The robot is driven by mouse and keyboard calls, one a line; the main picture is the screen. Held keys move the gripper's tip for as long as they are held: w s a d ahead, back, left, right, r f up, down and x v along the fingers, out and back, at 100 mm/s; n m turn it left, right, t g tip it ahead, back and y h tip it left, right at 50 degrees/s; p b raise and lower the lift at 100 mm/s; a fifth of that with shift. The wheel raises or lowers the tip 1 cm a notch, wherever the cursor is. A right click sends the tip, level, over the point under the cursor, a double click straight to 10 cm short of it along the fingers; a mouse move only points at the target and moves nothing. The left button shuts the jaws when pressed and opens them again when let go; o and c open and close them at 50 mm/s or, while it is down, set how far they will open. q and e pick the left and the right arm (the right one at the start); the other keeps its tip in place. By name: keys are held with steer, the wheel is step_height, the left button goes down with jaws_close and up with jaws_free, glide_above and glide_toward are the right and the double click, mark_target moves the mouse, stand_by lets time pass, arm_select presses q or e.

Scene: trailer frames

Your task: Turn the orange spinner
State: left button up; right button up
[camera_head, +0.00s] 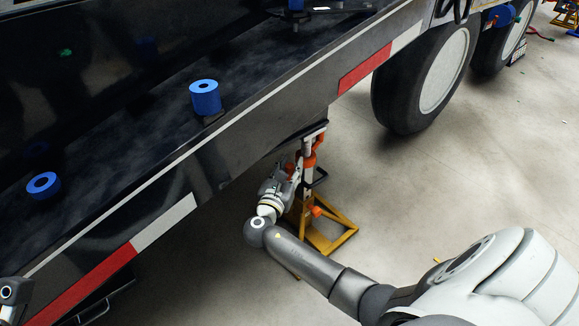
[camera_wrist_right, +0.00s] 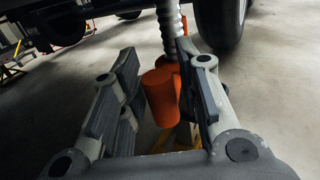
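The orange spinner (camera_wrist_right: 161,97) shows in the right wrist view as an upright orange cylinder, with a grey threaded screw (camera_wrist_right: 171,30) rising behind and above it. My right gripper (camera_wrist_right: 157,65) is open, with one finger on each side of the spinner. The finger pads are close to its sides; I cannot tell whether they touch. In the head view my right gripper (camera_head: 288,170) is at the upper part of the yellow-and-orange jack stand (camera_head: 338,240), under the trailer edge. The spinner is hard to tell apart there behind the gripper. My left gripper is not in view.
The black trailer frame (camera_head: 250,106) with red and white reflective strips overhangs the stand. Blue cylinders (camera_head: 206,98) sit on it. Large wheels (camera_head: 425,80) stand at the upper right.

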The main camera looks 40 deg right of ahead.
steer(key=shift+o, duration=0.6)
steer(key=shift+a, duration=0.15)
steer(key=v, duration=1.1)
steer(key=shift+s+a, duration=0.25)
steer(key=shift+a, duration=0.05)
